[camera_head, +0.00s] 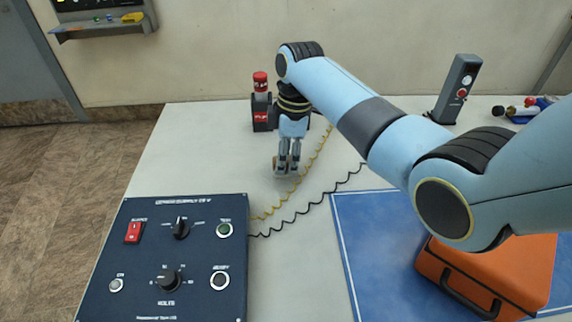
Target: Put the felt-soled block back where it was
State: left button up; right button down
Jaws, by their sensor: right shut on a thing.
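My right gripper (287,168) reaches in from the right and points down over the pale table, behind the dark blue control panel. It is shut on a small block (286,173), which I take for the felt-soled block. The fingers hide most of it, and only a little grey-brown shows at the fingertips. Its sole is not clearly visible, and I cannot tell whether it touches the table. My left gripper is not in view.
A blue control panel (205,275) with knobs stands front left. A dark holder with a red-capped item (261,88) is just behind my gripper. Coiled yellow and black cords (290,221) run beside it. An orange case (525,262) sits on a blue mat (375,255). A grey post (457,85) stands back right.

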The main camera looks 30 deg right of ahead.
jog(key=shift+f, duration=1)
jog(key=shift+f, duration=0.15)
jog(key=c, duration=1)
grip_release()
notch_tip(320, 180, up, 12)
jog(key=d, duration=0.1)
jog(key=shift+s+d+p, duration=0.15)
jog(key=shift+d+p, duration=0.05)
jog(key=shift+p, duration=0.15)
